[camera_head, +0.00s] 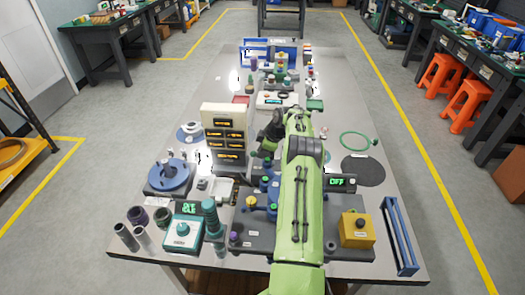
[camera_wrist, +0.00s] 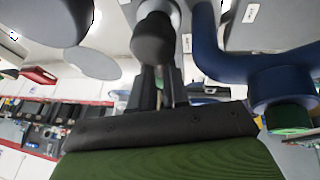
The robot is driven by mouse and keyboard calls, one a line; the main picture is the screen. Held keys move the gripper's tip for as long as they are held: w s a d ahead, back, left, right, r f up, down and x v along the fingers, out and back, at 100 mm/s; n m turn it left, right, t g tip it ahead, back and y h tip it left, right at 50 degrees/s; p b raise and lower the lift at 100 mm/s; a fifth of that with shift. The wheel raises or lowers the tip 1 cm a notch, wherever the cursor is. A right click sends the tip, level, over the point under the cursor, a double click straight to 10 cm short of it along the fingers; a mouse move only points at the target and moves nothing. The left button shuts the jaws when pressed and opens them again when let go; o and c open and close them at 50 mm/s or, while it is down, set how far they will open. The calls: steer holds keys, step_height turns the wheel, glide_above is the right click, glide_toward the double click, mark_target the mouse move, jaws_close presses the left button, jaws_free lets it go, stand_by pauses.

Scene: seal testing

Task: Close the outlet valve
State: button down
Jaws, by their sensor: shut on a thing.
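In the wrist view, my gripper (camera_wrist: 160,78) has its two dark fingers closed together at a dark grey rounded knob (camera_wrist: 154,38). I cannot tell from a label whether this knob is the outlet valve's handle. A blue curved pipe (camera_wrist: 212,52) with a wide blue fitting and a green ring (camera_wrist: 289,116) is to the right of the fingers, apart from them. In the head view, the blue valve and pipe pieces (camera_head: 266,186) stand on the grey rig base left of my green arm. The fingertips are not clear there, and the arm hides part of the rig.
A yellow box (camera_head: 355,229) and a blue rack (camera_head: 399,236) stand to the right. A display reading OFF (camera_head: 341,182) is behind the box. A cream gauge panel (camera_head: 223,130), blue round flange (camera_head: 170,176) and teal device (camera_head: 183,232) crowd the left. The right table edge has bare room.

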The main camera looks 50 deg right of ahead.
steer(key=shift+a+n, duration=0.15)
steer(key=shift+n, duration=0.15)
steer(key=c, duration=1.1)
jaws_free()
steer(key=p+v, duration=0.2)
steer(key=v, duration=1.3)
steer(key=shift+s+d+r, duration=0.1)
steer(key=shift+d+r, duration=0.1)
steer(key=shift+r, duration=0.15)
